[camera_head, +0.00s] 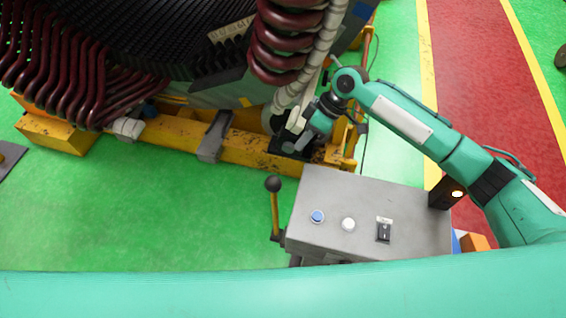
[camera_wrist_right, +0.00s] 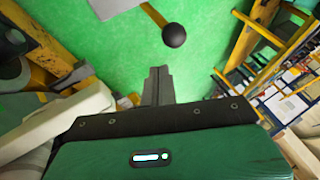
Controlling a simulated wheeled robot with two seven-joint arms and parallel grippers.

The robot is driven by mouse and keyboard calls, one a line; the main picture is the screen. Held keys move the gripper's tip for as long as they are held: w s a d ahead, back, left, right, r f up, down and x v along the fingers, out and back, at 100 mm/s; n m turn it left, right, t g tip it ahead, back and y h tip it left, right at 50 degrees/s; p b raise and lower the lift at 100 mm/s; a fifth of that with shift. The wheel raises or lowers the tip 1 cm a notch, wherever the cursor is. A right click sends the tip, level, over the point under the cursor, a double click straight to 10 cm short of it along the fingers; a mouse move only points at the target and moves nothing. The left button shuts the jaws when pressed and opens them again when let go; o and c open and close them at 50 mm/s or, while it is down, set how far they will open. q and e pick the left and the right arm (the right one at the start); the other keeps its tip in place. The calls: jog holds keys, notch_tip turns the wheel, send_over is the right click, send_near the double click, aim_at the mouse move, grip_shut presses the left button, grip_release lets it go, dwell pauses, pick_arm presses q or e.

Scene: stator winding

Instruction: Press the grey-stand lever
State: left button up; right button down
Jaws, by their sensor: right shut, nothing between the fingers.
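The grey stand (camera_head: 330,205) is a grey control box with a blue button, a white button and a black switch on its top. Its lever (camera_head: 275,212) is a yellow rod with a black ball knob, upright at the box's left side. The lever's black knob (camera_wrist_right: 173,35) also shows in the right wrist view, beyond the fingers and apart from them. My right gripper (camera_wrist_right: 158,85) is shut and empty. In the head view the right gripper (camera_head: 292,147) is beyond the stand, near the yellow frame, above the lever in the picture. My left gripper is not in view.
A large stator with dark red coils (camera_head: 285,40) stands on a yellow base frame (camera_head: 180,135) at the back left. Green floor (camera_head: 150,215) lies clear left of the lever. A red walkway (camera_head: 480,80) runs at the right.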

jog(key=p+x, duration=0.3)
jog(key=x, duration=0.7)
jog(key=shift+f, duration=0.1)
dwell(0.3)
